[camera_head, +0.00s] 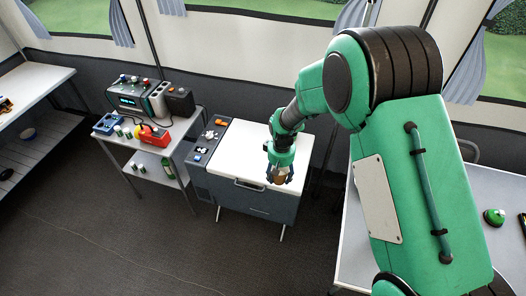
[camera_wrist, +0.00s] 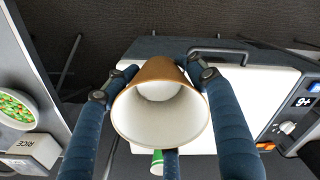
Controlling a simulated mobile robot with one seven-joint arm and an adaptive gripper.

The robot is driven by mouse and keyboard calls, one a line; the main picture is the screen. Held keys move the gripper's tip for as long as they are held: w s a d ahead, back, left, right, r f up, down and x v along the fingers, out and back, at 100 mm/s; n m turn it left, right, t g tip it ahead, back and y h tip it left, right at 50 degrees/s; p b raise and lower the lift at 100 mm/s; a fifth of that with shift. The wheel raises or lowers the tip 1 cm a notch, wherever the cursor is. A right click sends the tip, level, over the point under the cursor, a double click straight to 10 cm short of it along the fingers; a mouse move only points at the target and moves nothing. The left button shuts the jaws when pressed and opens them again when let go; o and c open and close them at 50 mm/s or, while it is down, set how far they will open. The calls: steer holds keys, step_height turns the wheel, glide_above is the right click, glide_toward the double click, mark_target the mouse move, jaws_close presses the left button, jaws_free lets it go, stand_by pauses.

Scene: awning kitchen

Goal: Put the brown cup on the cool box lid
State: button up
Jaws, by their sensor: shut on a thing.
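My gripper (camera_head: 279,174) is shut on the brown cup (camera_head: 281,177), at the front part of the cool box lid (camera_head: 256,146). In the wrist view the brown cup (camera_wrist: 158,80) sits between the dark blue fingers, its wide white opening toward the camera. The white lid (camera_wrist: 262,90) shows behind and to the right of the cup. The cup appears over the lid near its front handle (camera_wrist: 218,52). I cannot tell whether its base touches the lid.
A side table (camera_head: 136,138) left of the cool box holds a radio-like device (camera_head: 131,102), a red item (camera_head: 152,134) and small cups. Small items lie on the box's grey left panel (camera_head: 207,142). In the wrist view a bowl (camera_wrist: 17,108) and a rice box (camera_wrist: 33,150) stand at left.

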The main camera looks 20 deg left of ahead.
mark_target(279, 182)
steer(key=shift+f, duration=2.35)
steer(key=w+a+b, duration=0.1)
steer(key=w+a, duration=0.1)
steer(key=w, duration=0.2)
steer(key=w+a+f+b, duration=0.1)
steer(key=w+a, duration=0.1)
steer(key=w, duration=0.2)
steer(key=w+a, duration=0.3)
steer(key=w, duration=0.1)
steer(key=shift+w+f+b, duration=0.25)
steer(key=shift+w+b, duration=0.1)
steer(key=shift+b, duration=0.05)
steer(key=shift+w+a, duration=0.35)
steer(key=shift+w, duration=0.25)
steer(key=shift+f+b, duration=0.7)
steer(key=shift+f, duration=1)
steer(key=shift+f, duration=0.1)
steer(key=o, duration=1.2)
